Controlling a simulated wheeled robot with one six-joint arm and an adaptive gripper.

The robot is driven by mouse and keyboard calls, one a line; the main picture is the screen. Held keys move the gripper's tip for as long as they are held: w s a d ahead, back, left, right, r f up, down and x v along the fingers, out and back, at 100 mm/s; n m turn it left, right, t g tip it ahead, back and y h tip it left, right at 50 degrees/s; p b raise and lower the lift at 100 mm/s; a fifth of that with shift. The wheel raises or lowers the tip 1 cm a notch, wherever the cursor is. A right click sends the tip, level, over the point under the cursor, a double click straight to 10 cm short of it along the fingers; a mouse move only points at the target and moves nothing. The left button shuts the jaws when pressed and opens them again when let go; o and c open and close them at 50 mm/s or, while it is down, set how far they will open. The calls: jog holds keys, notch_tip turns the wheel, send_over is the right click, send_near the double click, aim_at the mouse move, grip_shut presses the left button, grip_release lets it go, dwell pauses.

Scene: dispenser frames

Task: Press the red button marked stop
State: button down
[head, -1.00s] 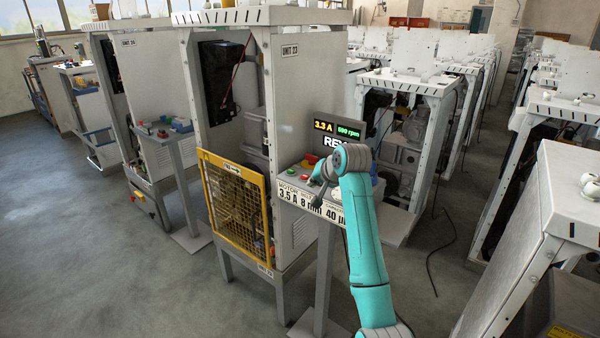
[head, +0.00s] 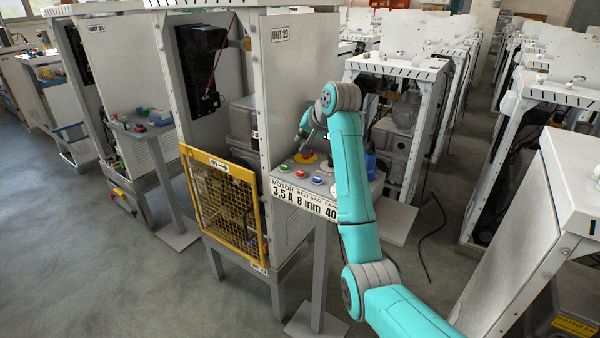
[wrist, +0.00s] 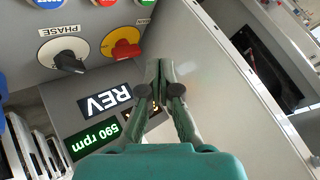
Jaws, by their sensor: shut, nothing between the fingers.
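The control panel (head: 290,182) stands on a post beside the cabinet marked Unit 23. A small red button (head: 301,174) sits in its front row between a green and a blue button. In the wrist view the red button (wrist: 103,2) is cut off by the top edge, and its marking is unreadable. A red knob on a yellow disc (head: 306,157) sits farther back; it also shows in the wrist view (wrist: 125,42). My gripper (head: 302,136) is above the back of the panel. In the wrist view its shut, empty fingers (wrist: 160,66) point beside the red knob, apart from the red button.
A black PHASE knob (wrist: 66,60) on a white disc is close to the red knob. The lit display (wrist: 97,120) reads REV and 590 rpm. The cabinet wall (wrist: 205,60) stands close beside my fingers. A yellow mesh guard (head: 222,200) is at the cabinet's front.

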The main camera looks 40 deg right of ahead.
aim_at(302, 173)
jog(key=shift+f, duration=4.25)
jog(key=shift+f, duration=0.15)
jog(key=shift+f, duration=0.25)
jog(key=shift+f, duration=0.5)
jog(key=shift+r, duration=0.95)
jog(key=shift+r, duration=2.5)
